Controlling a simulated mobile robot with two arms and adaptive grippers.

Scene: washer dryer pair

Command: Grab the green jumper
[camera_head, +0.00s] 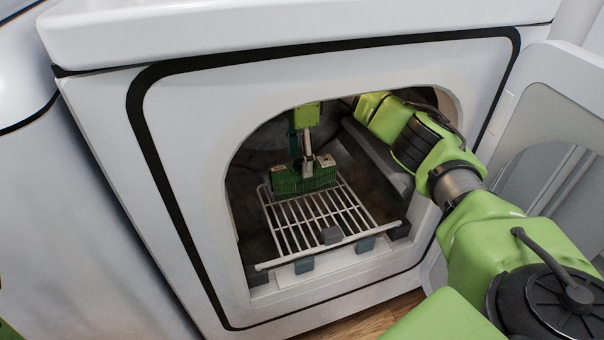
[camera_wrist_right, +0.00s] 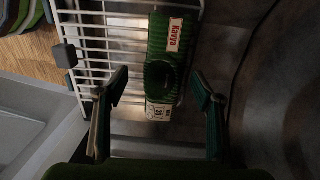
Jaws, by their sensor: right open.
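The green jumper (camera_head: 290,181) is a small folded knit bundle on the white wire rack (camera_head: 318,219) inside the open machine. In the right wrist view the jumper (camera_wrist_right: 160,48) has a red and white label at its upper end and a pale patch at its lower end. My right gripper (camera_head: 308,166) reaches into the drum and is above the jumper. In the wrist view its fingers (camera_wrist_right: 158,76) are spread, one on each side of the jumper, with gaps between. Whether they are level with it I cannot tell. My left gripper is out of view.
The open door (camera_head: 555,130) stands at the right. Another white appliance (camera_head: 60,220) is at the left. Grey drum ribs (camera_head: 385,160) lie beside the rack. Wooden floor (camera_head: 365,322) shows below.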

